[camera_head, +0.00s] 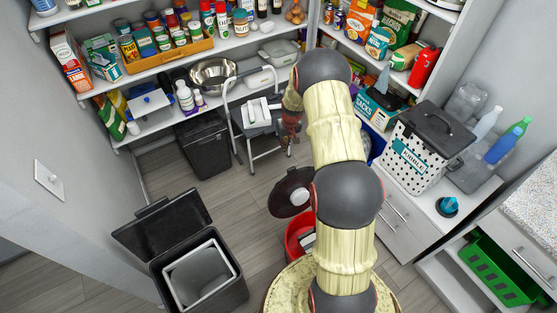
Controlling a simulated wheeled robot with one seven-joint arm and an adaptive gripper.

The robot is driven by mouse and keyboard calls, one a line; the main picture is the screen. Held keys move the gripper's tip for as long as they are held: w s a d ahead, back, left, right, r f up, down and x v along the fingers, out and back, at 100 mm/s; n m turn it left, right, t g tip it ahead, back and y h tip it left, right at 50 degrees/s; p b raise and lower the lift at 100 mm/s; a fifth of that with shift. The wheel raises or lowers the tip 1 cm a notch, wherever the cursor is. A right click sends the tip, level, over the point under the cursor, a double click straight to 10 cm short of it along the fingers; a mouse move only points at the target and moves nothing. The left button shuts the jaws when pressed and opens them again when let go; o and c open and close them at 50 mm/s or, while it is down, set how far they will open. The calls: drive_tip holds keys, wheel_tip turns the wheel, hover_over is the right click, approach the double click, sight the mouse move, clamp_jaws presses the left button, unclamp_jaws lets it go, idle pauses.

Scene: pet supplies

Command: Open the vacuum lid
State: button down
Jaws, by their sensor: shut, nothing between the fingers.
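No vacuum is plainly recognisable, so I cannot tell which lid is meant. My gripper (289,143) is small and dark in the picture, left of my arm's far end and in front of the step stool. It is shut and empty, apart from both lids.
A black bin (231,289) with its lid up stands at lower left. A step stool (265,130) and another dark bin (204,148) stand by the loaded shelves. A small blue-topped item (447,205) and bottles crowd the cabinet. Some floor at centre left is clear.

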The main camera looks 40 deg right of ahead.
wheel_tip(320, 180, down, 10)
drive_tip(key=w+n+b, duration=0.1)
drive_tip(key=n+b, duration=0.1)
drive_tip(key=shift+s+a+r+b, duration=0.1)
drive_tip(key=shift+s+r+b, duration=0.15)
drive_tip(key=shift+s, duration=0.75)
drive_tip(key=shift+s+r+b, duration=0.15)
drive_tip(key=shift+s+b, duration=0.05)
drive_tip(key=shift+s, duration=0.75)
drive_tip(key=shift+s, duration=0.1)
drive_tip(key=s+r, duration=0.1)
drive_tip(key=s, duration=0.7)
drive_tip(key=shift+a+r, duration=0.15)
drive_tip(key=shift+a, duration=0.25)
wheel_tip(320, 180, up, 12)
drive_tip(key=s, duration=0.2)
